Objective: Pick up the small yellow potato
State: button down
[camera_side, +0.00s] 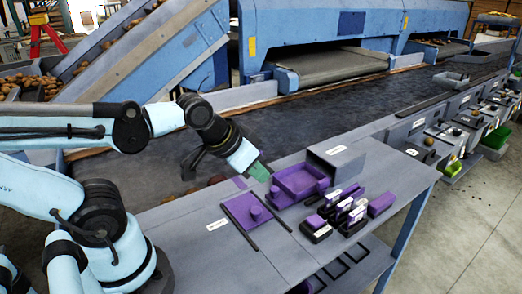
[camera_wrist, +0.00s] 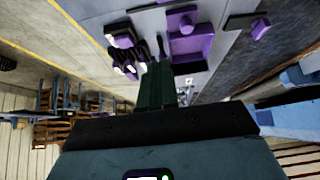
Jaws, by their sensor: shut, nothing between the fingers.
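My gripper (camera_side: 260,172) hangs at the back edge of the grey bench, just left of the purple tray, with its green fingers pointing down to the right. In the wrist view the green fingers (camera_wrist: 157,85) are together, with nothing seen between them. A few brownish potatoes (camera_side: 217,180) lie on the dark belt (camera_side: 310,115) behind the bench, left of my gripper and partly hidden by the bench edge. I cannot tell whether one of them is the small yellow potato. No potato is clear in the wrist view.
The bench (camera_side: 225,262) carries a purple tray (camera_side: 300,182), a flat purple plate with a knob (camera_side: 242,210), a grey box (camera_side: 336,156) and several purple and black blocks (camera_side: 348,208). A blue grading machine (camera_side: 290,40) stands behind. Many potatoes fill the bin (camera_side: 40,85) at the left.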

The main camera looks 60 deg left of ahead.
jog(key=c, duration=0.6)
grip_release()
jog(key=shift+o, duration=0.2)
jog(key=g, duration=0.9)
send_near(169, 198)
jog(key=shift+s+f, duration=0.3)
jog(key=shift+f, duration=1.25)
jog(key=shift+s+f, duration=0.25)
jog(key=shift+f, duration=1.25)
jog(key=shift+s+f, duration=0.3)
jog(key=shift+f, duration=1.25)
